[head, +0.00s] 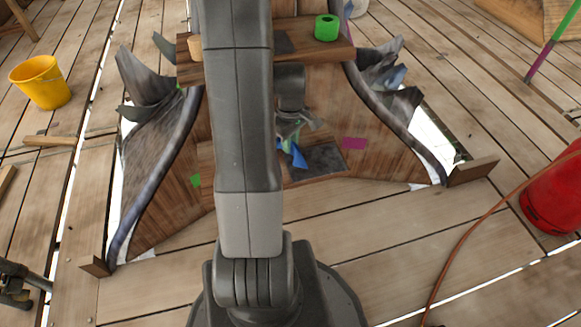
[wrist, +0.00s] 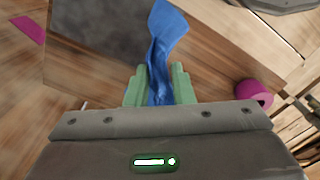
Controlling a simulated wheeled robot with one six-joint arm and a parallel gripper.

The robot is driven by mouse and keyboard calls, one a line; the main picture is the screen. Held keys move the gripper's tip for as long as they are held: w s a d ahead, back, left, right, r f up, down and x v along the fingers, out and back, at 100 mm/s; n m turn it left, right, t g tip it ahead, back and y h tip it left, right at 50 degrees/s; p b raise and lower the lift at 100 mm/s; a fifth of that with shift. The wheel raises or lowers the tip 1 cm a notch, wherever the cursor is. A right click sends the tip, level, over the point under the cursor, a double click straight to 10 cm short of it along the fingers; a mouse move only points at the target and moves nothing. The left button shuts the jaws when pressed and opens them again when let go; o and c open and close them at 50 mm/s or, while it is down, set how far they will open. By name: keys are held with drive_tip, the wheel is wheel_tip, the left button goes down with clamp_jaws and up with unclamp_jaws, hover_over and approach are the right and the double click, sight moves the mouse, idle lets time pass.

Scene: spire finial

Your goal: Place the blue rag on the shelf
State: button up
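My gripper (wrist: 158,80) has green fingers closed on the blue rag (wrist: 160,40), which is pinched between them and extends out past the tips. In the head view the rag (head: 298,157) shows below the gripper, beside a dark grey patch (head: 322,158) on a low wooden ledge. In the wrist view this rag lies over or in front of a wooden board (wrist: 215,55) with a dark patch (wrist: 100,25); whether it touches is unclear. A higher wooden shelf plank (head: 338,52) carries a green roll (head: 326,28).
A magenta roll (wrist: 254,93) is at the board's right in the wrist view. Grey torn, curved side pieces (head: 165,140) flank the wooden structure. A yellow bucket (head: 40,82) stands left and a red cylinder (head: 553,195) right, with a hose. Plank floor in front is mostly clear.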

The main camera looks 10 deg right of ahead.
drive_tip(key=o, duration=0.8)
drive_tip(key=shift+c, duration=0.2)
drive_tip(key=shift+r, duration=0.1)
wheel_tip(320, 180, up, 14)
drive_tip(key=p, duration=0.4)
drive_tip(key=shift+f, duration=0.2)
drive_tip(key=shift+f, duration=0.1)
wheel_tip(320, 180, down, 10)
drive_tip(key=s+b, duration=0.1)
drive_tip(key=b, duration=0.1)
drive_tip(key=shift+s, duration=0.3)
